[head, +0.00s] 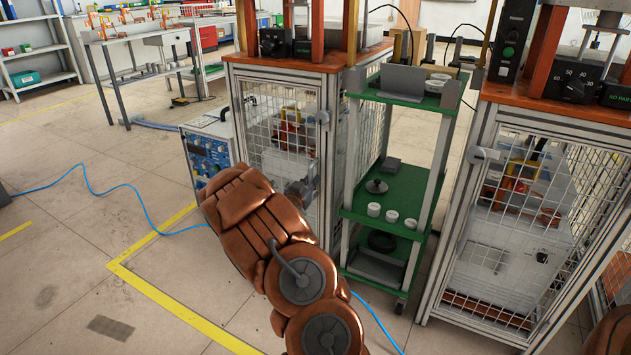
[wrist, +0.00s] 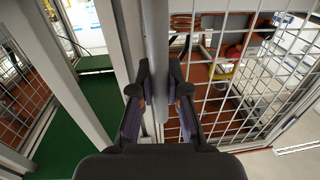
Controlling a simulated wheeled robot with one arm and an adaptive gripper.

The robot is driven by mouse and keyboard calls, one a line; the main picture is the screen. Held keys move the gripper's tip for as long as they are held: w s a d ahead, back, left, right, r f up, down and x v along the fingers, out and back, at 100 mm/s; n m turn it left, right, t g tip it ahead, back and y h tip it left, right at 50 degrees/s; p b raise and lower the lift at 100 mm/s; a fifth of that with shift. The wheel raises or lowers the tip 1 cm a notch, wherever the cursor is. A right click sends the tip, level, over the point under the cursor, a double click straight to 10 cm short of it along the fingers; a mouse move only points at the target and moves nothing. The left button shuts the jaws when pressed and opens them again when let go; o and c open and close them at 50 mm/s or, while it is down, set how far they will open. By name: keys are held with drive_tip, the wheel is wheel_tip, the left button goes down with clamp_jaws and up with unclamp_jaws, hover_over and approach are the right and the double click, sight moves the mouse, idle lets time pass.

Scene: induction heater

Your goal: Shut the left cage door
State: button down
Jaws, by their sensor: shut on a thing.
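The left cage door (head: 283,125) is a wire-mesh panel in a grey metal frame, on the front of the left cage under its orange top. A round grey knob (head: 323,117) shows near its right edge. Mesh lies right of the bar, a grey post (wrist: 122,40) close left. I cannot tell whether the door is fully flush.
A green shelf rack (head: 385,207) with small parts stands just right of the left cage. A second mesh cage (head: 530,215) is farther right. A blue instrument box (head: 208,155) stands left of the door. A blue cable (head: 150,215) crosses open floor.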

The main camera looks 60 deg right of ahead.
drive_tip(key=c, duration=1.1)
unclamp_jaws()
drive_tip(key=shift+s+d, duration=0.1)
drive_tip(key=shift+d, duration=0.05)
drive_tip(key=shift+c, duration=0.2)
drive_tip(key=v, duration=1.2)
